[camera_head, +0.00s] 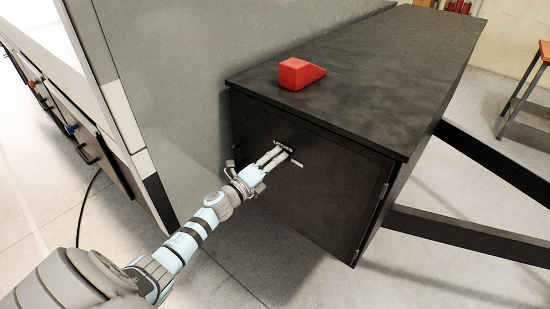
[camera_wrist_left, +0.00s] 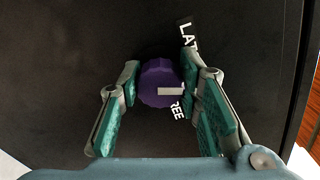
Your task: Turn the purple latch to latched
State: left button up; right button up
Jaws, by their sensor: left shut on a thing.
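The purple latch (camera_wrist_left: 157,78) is a round knob on the black door (camera_head: 330,180) of the dark box. A pale pointer on the knob points right in the left wrist view, between a partly hidden label reading "LAT" (camera_wrist_left: 187,36) above and one ending in "REE" (camera_wrist_left: 178,108) below, nearer the lower one. My left gripper (camera_wrist_left: 160,82) has its fingers on both sides of the knob and is shut on it. In the head view the left gripper (camera_head: 284,153) reaches the door's upper part and the knob's purple is hidden there. My right gripper is not in view.
A red wedge block (camera_head: 298,74) lies on the black box top (camera_head: 370,60). A grey panel (camera_head: 170,90) stands left of the box. Black chassis beams (camera_head: 480,240) run out at right. A stool (camera_head: 530,95) stands at the far right.

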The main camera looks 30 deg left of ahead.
pick_arm(q)
jog(key=shift+n+p, duration=0.65)
jog(key=shift+n, duration=1.35)
jog(key=shift+f, duration=0.1)
jog(key=o, duration=1.2)
jog(key=s, duration=0.8)
jog(key=s+a, duration=0.1)
jog(key=s, duration=0.3)
jog(key=shift+a, duration=0.1)
